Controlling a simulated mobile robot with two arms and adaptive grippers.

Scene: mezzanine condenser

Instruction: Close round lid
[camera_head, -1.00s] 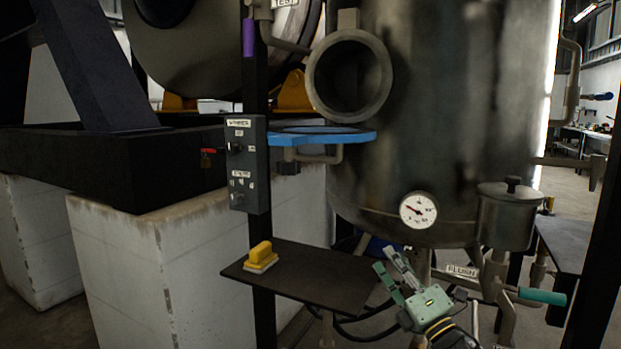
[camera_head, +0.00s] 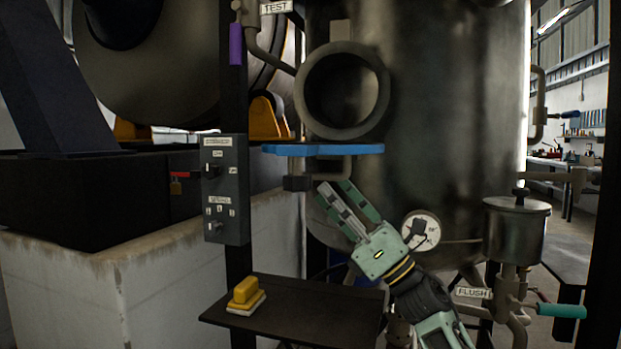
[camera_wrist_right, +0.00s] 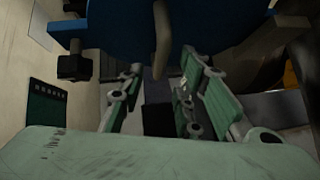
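The round lid (camera_head: 325,150) is blue and stands open, lying level and seen edge-on just below the round port (camera_head: 342,132) of the metal tank. A grey bar handle (camera_head: 347,170) hangs under the lid. My right gripper (camera_head: 335,190) is just below the lid near the handle, fingers pointing up and left. In the right wrist view, the blue lid (camera_wrist_right: 205,25) fills the top and the handle (camera_wrist_right: 161,38) comes down between the open fingers (camera_wrist_right: 160,85). Contact with the handle cannot be told. My left gripper is not in view.
A switch box (camera_head: 225,190) on a black post stands left of the lid. A dark shelf (camera_head: 310,310) with a yellow-handled block (camera_head: 246,294) is below. A dial gauge (camera_head: 421,230) and a small lidded pot (camera_head: 515,232) are right of my gripper.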

